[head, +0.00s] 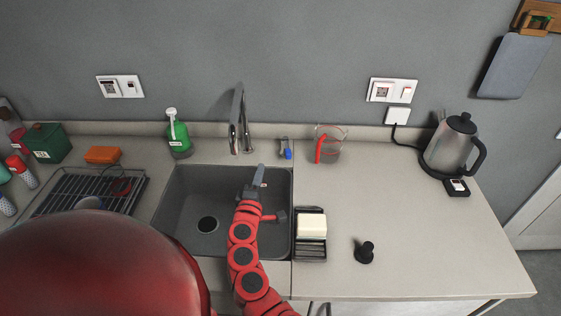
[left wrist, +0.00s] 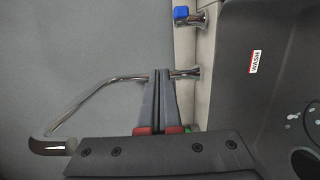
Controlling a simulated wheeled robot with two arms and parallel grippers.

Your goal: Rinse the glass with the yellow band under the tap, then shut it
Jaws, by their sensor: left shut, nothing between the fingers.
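The tap (head: 238,120) is a tall chrome spout at the back of the sink; it also shows in the left wrist view (left wrist: 100,93). A small metal fitting with a blue end (head: 286,151) stands right of it, also in the left wrist view (left wrist: 183,14). My left gripper (head: 260,172) is shut and empty over the back of the sink. In the left wrist view its fingertips (left wrist: 162,72) overlap the chrome pipe; I cannot tell whether they touch. I see no glass with a yellow band. My right gripper is not in view.
The grey sink (head: 178,215) appears empty. A clear jug with a red handle (head: 329,150), a sponge holder (head: 310,252), a black knob-shaped object (head: 365,252) and a kettle (head: 452,145) stand right. A dish rack (head: 65,187) and green bottle (head: 178,135) stand left.

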